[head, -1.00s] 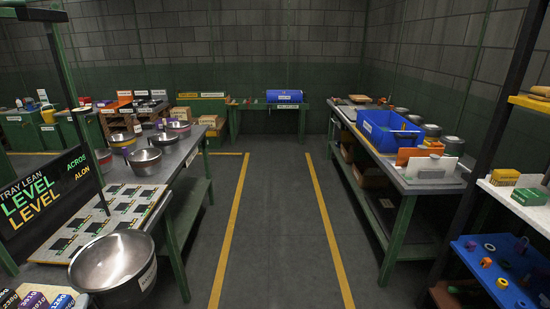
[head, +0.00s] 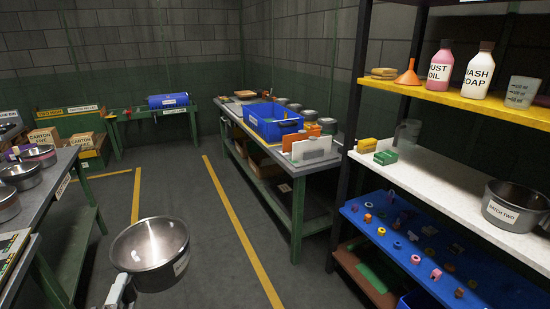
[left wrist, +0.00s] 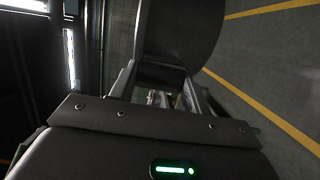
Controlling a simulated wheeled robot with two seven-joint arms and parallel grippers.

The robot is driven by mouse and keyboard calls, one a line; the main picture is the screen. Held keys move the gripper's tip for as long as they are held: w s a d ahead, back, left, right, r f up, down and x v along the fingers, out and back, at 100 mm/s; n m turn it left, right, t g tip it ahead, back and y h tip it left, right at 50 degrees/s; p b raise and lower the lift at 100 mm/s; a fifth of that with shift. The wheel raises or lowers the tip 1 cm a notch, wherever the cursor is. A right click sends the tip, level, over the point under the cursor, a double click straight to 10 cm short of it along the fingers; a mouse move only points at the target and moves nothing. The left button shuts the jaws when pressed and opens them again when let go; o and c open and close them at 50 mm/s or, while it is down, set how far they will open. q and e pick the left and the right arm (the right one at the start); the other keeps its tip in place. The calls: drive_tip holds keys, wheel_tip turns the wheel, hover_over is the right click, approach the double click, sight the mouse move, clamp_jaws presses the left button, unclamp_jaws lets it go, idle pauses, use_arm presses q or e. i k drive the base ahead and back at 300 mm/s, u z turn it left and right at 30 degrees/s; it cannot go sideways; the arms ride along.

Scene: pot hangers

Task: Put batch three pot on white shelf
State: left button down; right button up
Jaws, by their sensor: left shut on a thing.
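A shiny steel pot (head: 150,247) hangs over the aisle floor in the head view, its open top up. Its side label is turned away and too small to read. My left gripper (head: 123,287) is shut on the pot at its near left side. In the left wrist view the pot's dark wall (left wrist: 180,35) rises just beyond my left gripper (left wrist: 160,98). The white shelf (head: 430,180) is the middle board of the rack at right, well apart from the pot. A pot labelled BATCH TWO (head: 512,207) stands on its right part. My right gripper is not in view.
A yellow shelf (head: 450,100) with bottles is above, a blue board (head: 440,255) below. A dark post (head: 357,90) edges the rack.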

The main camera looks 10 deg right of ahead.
sight(449, 188)
drive_tip(key=z, duration=2)
